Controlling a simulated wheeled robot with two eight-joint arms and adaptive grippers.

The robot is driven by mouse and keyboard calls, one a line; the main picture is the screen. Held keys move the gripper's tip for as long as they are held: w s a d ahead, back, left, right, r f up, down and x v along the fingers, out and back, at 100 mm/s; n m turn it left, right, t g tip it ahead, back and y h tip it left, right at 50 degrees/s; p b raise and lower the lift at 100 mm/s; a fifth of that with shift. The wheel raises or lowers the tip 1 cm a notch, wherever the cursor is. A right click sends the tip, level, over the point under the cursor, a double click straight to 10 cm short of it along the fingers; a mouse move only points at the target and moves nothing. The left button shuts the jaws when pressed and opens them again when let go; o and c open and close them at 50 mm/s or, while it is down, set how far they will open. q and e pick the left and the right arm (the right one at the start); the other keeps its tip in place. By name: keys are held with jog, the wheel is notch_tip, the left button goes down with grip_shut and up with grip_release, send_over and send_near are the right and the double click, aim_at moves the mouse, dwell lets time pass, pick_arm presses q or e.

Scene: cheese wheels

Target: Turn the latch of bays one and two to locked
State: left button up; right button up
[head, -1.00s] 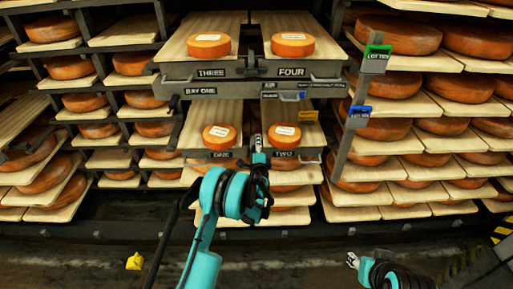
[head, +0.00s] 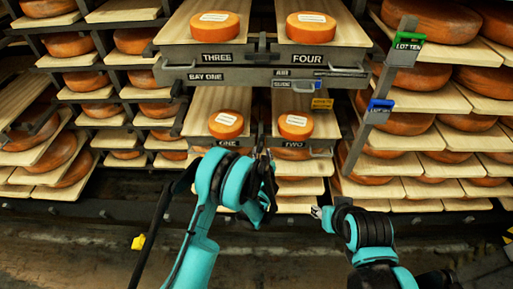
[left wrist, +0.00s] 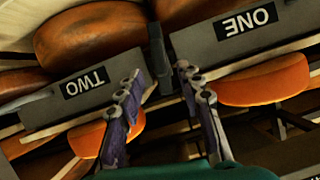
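The bays marked ONE (head: 228,144) and TWO (head: 293,145) sit side by side, each a pale board bearing an orange cheese wheel with a white label. A dark upright bar, which looks like the latch, stands between the two front plates in the left wrist view (left wrist: 158,58). My left gripper (left wrist: 161,74) is open there, one finger on each side of the bar; I cannot tell whether they touch it. In the head view my left gripper (head: 263,155) is small and partly hidden by its arm. My right gripper (head: 318,212) is low, apart from the bays; its fingers are too small to read.
Bays marked THREE (head: 217,57) and FOUR (head: 308,59) lie above, over a BAY ONE sign (head: 206,76). A slanted post with a green LOT TEN tag (head: 408,41) and a blue tag (head: 381,107) stands right. Cheese racks flank both sides. A yellow object (head: 138,242) lies low left.

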aim_at(261, 148)
pick_arm(q)
jog(key=shift+b+x, duration=0.55)
jog(key=shift+x, duration=1.85)
grip_shut()
